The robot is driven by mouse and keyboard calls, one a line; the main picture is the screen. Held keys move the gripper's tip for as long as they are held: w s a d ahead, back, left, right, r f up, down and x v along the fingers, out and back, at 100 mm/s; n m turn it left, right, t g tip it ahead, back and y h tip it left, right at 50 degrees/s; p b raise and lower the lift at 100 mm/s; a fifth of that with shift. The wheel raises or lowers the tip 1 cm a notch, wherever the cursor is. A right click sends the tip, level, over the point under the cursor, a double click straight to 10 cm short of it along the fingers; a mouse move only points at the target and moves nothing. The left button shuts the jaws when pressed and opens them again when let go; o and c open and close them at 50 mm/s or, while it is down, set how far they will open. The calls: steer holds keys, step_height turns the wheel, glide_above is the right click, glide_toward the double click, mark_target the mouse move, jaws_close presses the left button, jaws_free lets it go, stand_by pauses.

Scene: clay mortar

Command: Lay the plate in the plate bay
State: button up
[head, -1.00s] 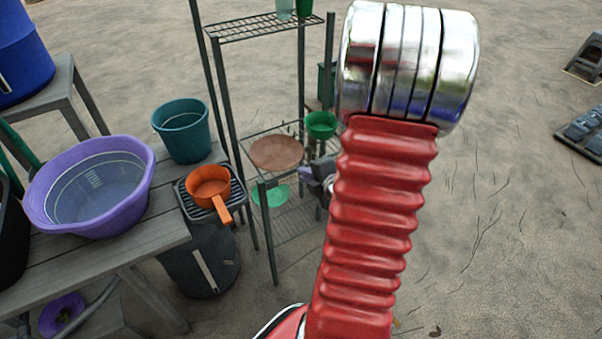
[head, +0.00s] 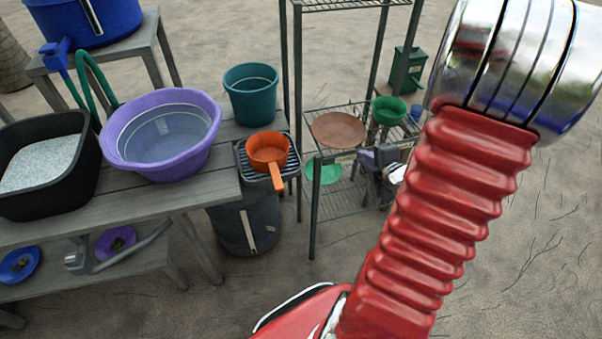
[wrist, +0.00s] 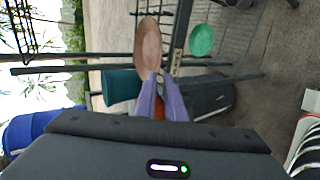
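The plate (head: 338,130) is round, flat and reddish brown. In the head view it appears over the front left part of the rack's middle shelf. My gripper (head: 369,158) is just right of and below it, partly hidden by my red arm. In the wrist view the purple fingers (wrist: 159,77) come together at the near rim of the plate (wrist: 148,44), which reaches out beyond the fingertips. They look shut on that rim. Whether the plate touches the shelf cannot be told. No marked plate bay can be made out.
The wire rack (head: 313,215) has a green bowl (head: 389,110) on the middle shelf and a green dish (head: 325,172) lower down. Left of it are an orange pan (head: 268,150), a teal bucket (head: 250,95) and a purple basin (head: 160,140). Open ground lies right.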

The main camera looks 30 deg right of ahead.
steer(key=w+a+r+m+g+h, duration=0.1)
steer(key=w+a+r+m+g, duration=0.25)
steer(key=a+r+m, duration=0.65)
steer(key=s+a+r+m+y, duration=0.1)
steer(key=s+a+r, duration=0.2)
steer(key=a, duration=0.4)
steer(key=s+a+r+m+g+y, duration=0.1)
steer(key=s+a+r+m+y, duration=0.1)
steer(key=s+a, duration=0.3)
steer(key=s+a+r+m+g+y, duration=0.1)
steer(key=s+a+r, duration=0.2)
steer(key=a, duration=0.8)
steer(key=shift+s+a+r+m, duration=0.25)
steer(key=shift+s+r+m, duration=0.05)
steer(key=shift+s+r, duration=0.1)
